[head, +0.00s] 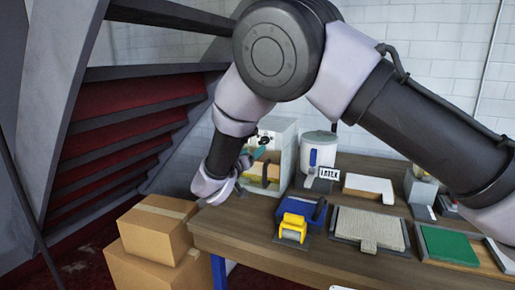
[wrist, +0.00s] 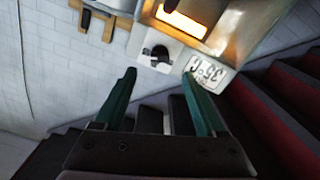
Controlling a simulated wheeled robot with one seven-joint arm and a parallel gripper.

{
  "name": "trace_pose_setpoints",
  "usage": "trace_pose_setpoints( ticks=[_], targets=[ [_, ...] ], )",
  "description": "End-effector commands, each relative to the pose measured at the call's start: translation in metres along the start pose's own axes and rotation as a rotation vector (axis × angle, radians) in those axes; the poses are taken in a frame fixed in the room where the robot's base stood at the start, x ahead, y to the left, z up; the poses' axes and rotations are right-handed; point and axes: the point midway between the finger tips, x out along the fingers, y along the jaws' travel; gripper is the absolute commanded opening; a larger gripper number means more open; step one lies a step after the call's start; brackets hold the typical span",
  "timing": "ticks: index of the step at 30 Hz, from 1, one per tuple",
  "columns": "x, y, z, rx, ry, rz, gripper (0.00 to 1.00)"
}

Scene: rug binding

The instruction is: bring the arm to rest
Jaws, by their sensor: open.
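My gripper (head: 260,153) is at the left end of the workbench, in front of a pale boxy machine (head: 284,135). In the wrist view its two green fingers (wrist: 160,78) are spread apart with nothing between them. The fingers look apart from the knob, but the exact gap cannot be told. My forearm crosses the upper right of the head view and hides part of the wall and bench.
The bench (head: 240,222) holds a white canister (head: 319,150), a blue tool with a yellow front (head: 293,228), a grey mat (head: 370,227) and a green pad (head: 450,246). Cardboard boxes (head: 157,228) stand left of the bench.

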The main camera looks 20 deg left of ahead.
Motion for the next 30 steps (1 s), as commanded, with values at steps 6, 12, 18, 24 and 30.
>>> trace_pose_setpoints(
  ticks=[6, 12, 18, 24, 30],
  targets=[
    [-0.021, 0.000, 0.001, -0.001, -0.001, 0.001, 0.72],
    [-0.023, 0.000, 0.001, -0.001, -0.001, 0.001, 0.72],
    [-0.023, 0.000, 0.001, -0.001, -0.001, 0.000, 0.72],
    [-0.007, 0.021, -0.003, -0.006, -0.047, 0.041, 0.72],
    [0.050, 0.133, -0.007, -0.036, -0.312, 0.215, 0.72]
  ],
)
